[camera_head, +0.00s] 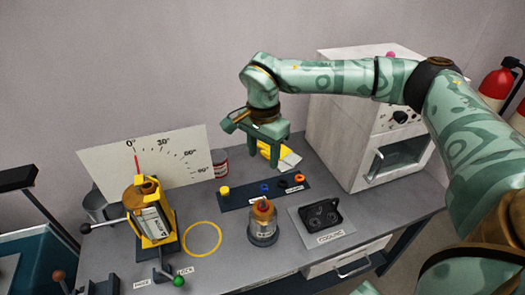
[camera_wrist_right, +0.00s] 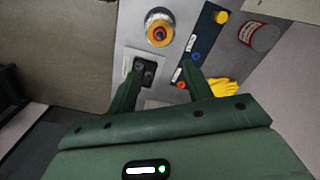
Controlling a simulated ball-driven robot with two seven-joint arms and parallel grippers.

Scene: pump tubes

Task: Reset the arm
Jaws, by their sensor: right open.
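My right arm reaches in from the right in the head view. Its green gripper (camera_head: 264,163) points down above the back of the workbench, with its two fingers apart and nothing between them. In the right wrist view the gripper (camera_wrist_right: 163,82) also shows spread, empty fingers. A tube with an orange top (camera_head: 263,220) stands upright in a dark round base, in front of the gripper and apart from it. It also shows in the right wrist view (camera_wrist_right: 158,30). My left gripper is not seen.
A dark strip (camera_head: 236,196) with coloured knobs lies below the gripper, near yellow gloves (camera_head: 268,150). A black holder (camera_head: 322,214) sits to the right. A yellow fixture (camera_head: 152,222) stands left before an angle board (camera_head: 185,143). A white cabinet (camera_head: 340,130) stands at the right.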

